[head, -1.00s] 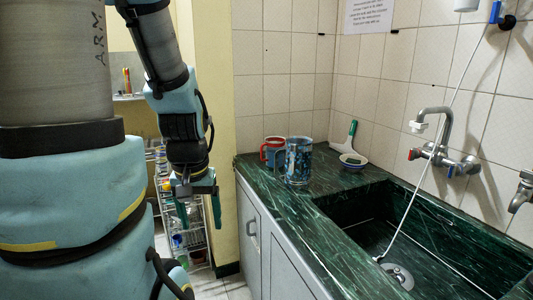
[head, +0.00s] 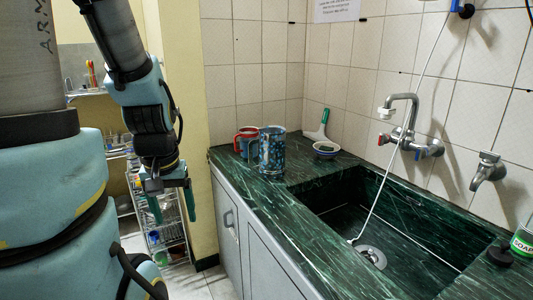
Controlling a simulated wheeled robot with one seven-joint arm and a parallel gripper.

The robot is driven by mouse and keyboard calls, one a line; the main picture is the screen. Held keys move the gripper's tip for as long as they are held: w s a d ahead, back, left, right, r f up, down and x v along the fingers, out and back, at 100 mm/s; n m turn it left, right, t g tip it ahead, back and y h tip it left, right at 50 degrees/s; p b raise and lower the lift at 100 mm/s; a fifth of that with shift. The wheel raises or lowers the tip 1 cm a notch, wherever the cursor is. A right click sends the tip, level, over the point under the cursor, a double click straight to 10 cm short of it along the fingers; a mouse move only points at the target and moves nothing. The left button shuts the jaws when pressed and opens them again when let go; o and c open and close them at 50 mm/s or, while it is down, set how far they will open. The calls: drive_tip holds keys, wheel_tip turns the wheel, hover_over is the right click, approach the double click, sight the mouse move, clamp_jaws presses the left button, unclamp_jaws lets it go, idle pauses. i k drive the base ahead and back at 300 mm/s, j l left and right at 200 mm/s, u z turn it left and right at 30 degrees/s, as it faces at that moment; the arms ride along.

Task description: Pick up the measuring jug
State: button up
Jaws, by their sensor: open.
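Two handled vessels stand upright together at the far left end of the green counter. My gripper (head: 174,208) hangs fingers down, open and empty. It is left of the counter, in front of a wire rack in the picture, apart from both vessels.
The green marble counter (head: 238,180) has a sink (head: 350,225) at right. Behind the vessels are a small bowl (head: 325,149) and a green-handled brush (head: 319,127). Taps (head: 405,140) project from the tiled wall. A wire rack (head: 165,235) stands left. A soap container (head: 522,240) is at far right.

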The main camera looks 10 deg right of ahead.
sight(245, 134)
drive_tip(key=i+j+z, duration=0.1)
drive_tip(key=i+j, duration=0.15)
drive_tip(key=i, duration=0.3)
drive_tip(key=i+j+z, duration=0.15)
drive_tip(key=i, duration=0.4)
drive_tip(key=i+j+z, duration=0.1)
drive_tip(key=i+j, duration=0.35)
drive_tip(key=i+j+z, duration=0.15)
drive_tip(key=i+j, duration=0.25)
drive_tip(key=i, duration=0.25)
